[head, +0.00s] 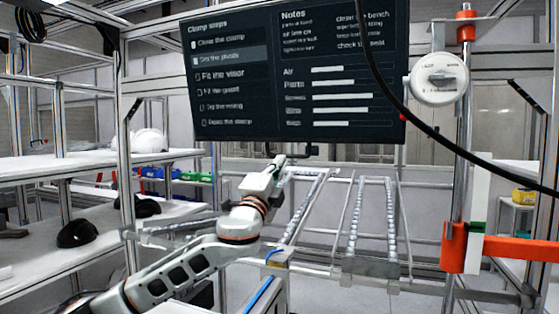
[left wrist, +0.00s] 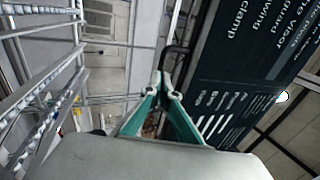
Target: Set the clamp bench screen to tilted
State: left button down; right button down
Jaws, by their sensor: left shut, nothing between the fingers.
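The clamp bench screen (head: 260,120) is a large dark panel with white text and bars, high in the middle of the head view. It fills the upper right of the left wrist view (left wrist: 255,60). A thin black handle (head: 314,150) sticks out below its lower edge; it shows as a bent bar in the left wrist view (left wrist: 175,50). My left gripper (head: 280,158) is just under the screen's lower edge. Its green fingers (left wrist: 162,80) are shut and empty, with the tips close to the handle; I cannot tell whether they touch. My right gripper is out of view.
A black cable (head: 420,125) hangs across the screen's right side. A white round device (head: 439,78) and an orange clamp part (head: 510,254) are at the right. Metal rails (head: 355,220) lie below the screen. Shelves at the left hold dark helmet shells (head: 78,234) and a white shell (head: 148,141).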

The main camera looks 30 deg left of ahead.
pick_arm(q)
jog(key=shift+w, duration=0.15)
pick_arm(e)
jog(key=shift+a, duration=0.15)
